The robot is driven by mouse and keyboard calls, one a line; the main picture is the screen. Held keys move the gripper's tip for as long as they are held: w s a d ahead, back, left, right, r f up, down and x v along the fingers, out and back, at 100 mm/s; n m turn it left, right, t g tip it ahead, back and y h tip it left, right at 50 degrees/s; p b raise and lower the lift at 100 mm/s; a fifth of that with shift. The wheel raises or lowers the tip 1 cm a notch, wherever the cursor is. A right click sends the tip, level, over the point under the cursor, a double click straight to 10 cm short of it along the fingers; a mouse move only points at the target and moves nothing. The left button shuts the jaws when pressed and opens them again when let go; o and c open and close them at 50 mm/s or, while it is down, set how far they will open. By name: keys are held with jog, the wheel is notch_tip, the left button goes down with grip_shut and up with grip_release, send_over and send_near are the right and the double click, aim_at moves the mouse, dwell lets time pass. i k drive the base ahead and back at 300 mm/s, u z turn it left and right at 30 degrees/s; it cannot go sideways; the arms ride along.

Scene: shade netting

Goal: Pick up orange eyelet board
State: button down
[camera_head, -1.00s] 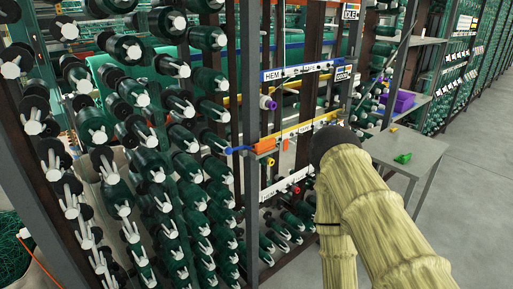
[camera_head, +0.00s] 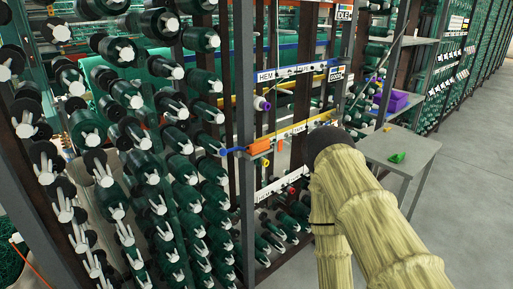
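An orange block-like piece (camera_head: 259,146), the only thing that looks like the orange eyelet board, sits at the left end of the yellow-edged label rail on the rack, by a grey upright. A blue piece (camera_head: 232,151) sticks out to its left, and a small yellow ring (camera_head: 266,163) hangs just below it. Eyelets are too small to make out. My arm, in a pale yellow sleeve with a dark cap at its bend, fills the lower right, to the right of the orange piece. My gripper is not in view.
Racks of dark green rolls (camera_head: 127,94) with white ends fill the left. A grey table (camera_head: 405,145) with a small green item (camera_head: 397,157) stands to the right. A purple bin (camera_head: 392,101) sits on a shelf behind. Open concrete floor (camera_head: 470,190) lies at right.

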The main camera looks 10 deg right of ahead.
aim_at(254, 149)
jog(key=u, duration=3.65)
jog(key=k, duration=2.25)
jog(key=z, duration=1.8)
jog(key=i, duration=0.25)
jog(key=z, duration=0.25)
